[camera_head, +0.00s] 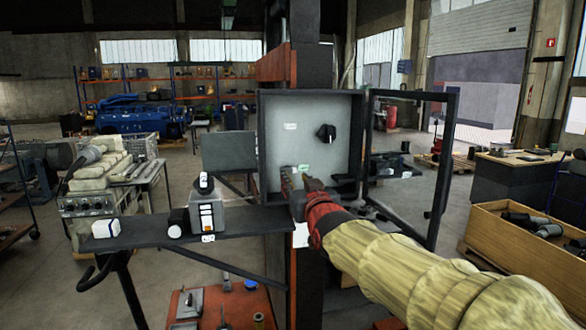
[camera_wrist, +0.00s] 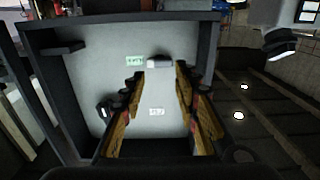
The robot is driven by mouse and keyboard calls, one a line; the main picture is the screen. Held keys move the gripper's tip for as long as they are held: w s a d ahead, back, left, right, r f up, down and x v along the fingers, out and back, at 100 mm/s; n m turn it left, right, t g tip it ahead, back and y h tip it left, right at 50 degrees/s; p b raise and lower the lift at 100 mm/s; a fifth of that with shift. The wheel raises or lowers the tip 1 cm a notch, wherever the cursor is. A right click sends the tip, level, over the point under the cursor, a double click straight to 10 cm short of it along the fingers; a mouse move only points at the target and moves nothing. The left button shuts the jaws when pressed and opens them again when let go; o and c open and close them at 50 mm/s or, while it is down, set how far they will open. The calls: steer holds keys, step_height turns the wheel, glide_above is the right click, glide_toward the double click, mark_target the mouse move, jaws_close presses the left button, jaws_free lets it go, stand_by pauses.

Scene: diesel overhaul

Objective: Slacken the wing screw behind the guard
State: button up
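My gripper (camera_head: 297,180) is in front of the lower part of a grey panel box (camera_head: 275,108) on a post. Its two fingers are apart and empty in the wrist view (camera_wrist: 158,85). A green label (camera_head: 304,168) is on the back plate, also in the wrist view (camera_wrist: 135,61). Beside it in the wrist view is a small pale block with a dark edge (camera_wrist: 158,62), ahead between the fingertips. I cannot tell whether it is the guard. No wing screw can be made out. A black knob (camera_head: 326,132) is on the plate's right side, left in the wrist view (camera_wrist: 104,107).
A framed door (camera_head: 450,165) stands open at the box's right. A dark shelf (camera_head: 140,236) with a grey device (camera_head: 206,214) reaches left below the box. A red-topped table (camera_head: 245,308) is lower down. A wooden crate (camera_head: 490,238) is at right.

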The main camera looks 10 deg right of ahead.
mark_target(289, 172)
steer(key=w+m, duration=0.1)
steer(key=m, duration=0.5)
steer(key=w+m, duration=0.1)
steer(key=m, duration=0.5)
steer(key=w+m, duration=0.2)
steer(key=m, duration=0.4)
steer(key=shift+f+p, duration=0.15)
steer(key=shift+p, duration=0.25)
steer(key=shift+s, duration=0.15)
steer(key=shift+b, duration=0.55)
steer(key=shift+w, duration=2.05)
